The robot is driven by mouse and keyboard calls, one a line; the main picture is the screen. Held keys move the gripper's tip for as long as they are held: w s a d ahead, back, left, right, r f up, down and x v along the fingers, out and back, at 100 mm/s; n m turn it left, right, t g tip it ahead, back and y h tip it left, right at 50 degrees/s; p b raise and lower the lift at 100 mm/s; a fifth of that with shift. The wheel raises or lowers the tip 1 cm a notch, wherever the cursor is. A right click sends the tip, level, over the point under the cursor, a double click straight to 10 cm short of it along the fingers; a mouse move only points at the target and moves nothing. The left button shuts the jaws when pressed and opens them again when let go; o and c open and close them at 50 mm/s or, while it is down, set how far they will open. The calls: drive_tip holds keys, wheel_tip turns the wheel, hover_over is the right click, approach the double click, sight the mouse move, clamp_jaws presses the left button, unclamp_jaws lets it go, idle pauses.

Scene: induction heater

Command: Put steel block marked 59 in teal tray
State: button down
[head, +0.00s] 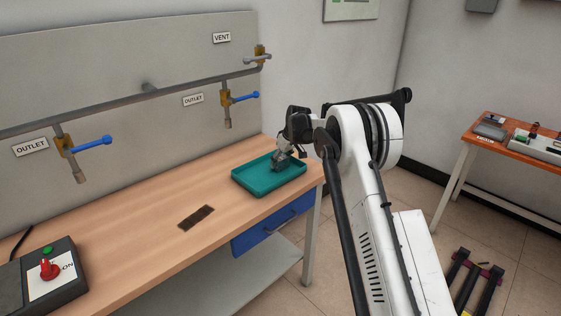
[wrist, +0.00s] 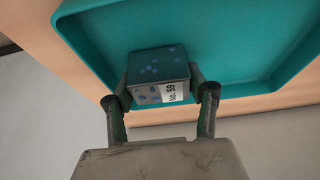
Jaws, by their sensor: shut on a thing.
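The steel block (wrist: 157,78) sits between the two fingers of my gripper (wrist: 163,100) in the wrist view. The teal tray (wrist: 230,35) lies under and around the block, which is inside the tray's outline.
The wooden workbench (head: 150,225) is mostly clear left of the tray. A dark flat plate (head: 196,217) lies on it. A control box with a red knob (head: 50,268) stands at the front left. Pipes with blue-handled valves (head: 92,143) run along the back panel. An orange table (head: 500,130) stands at right.

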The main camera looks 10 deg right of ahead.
drive_tip(key=shift+f, duration=0.1)
drive_tip(key=c, duration=0.8)
unclamp_jaws()
drive_tip(key=shift+o, duration=0.2)
drive_tip(key=s+d+r+m, duration=0.1)
drive_tip(key=s+r, duration=0.7)
drive_tip(key=r, duration=0.3)
drive_tip(key=s+r, duration=0.7)
drive_tip(key=r, duration=0.4)
drive_tip(key=s+a+r+m+t+h, duration=0.1)
drive_tip(key=s+r, duration=0.2)
drive_tip(key=s, duration=0.5)
drive_tip(key=s+r+m+t, duration=0.1)
drive_tip(key=s+r, duration=0.2)
drive_tip(key=s, duration=0.6)
drive_tip(key=s+f+m, duration=0.1)
drive_tip(key=s+f, duration=0.3)
drive_tip(key=s, duration=1)
drive_tip(key=s+f+m+t+h, duration=0.1)
drive_tip(key=s+f, duration=0.3)
drive_tip(key=s, duration=1)
drive_tip(key=shift+s+a+f+m, duration=0.2)
drive_tip(key=shift+m, duration=0.4)
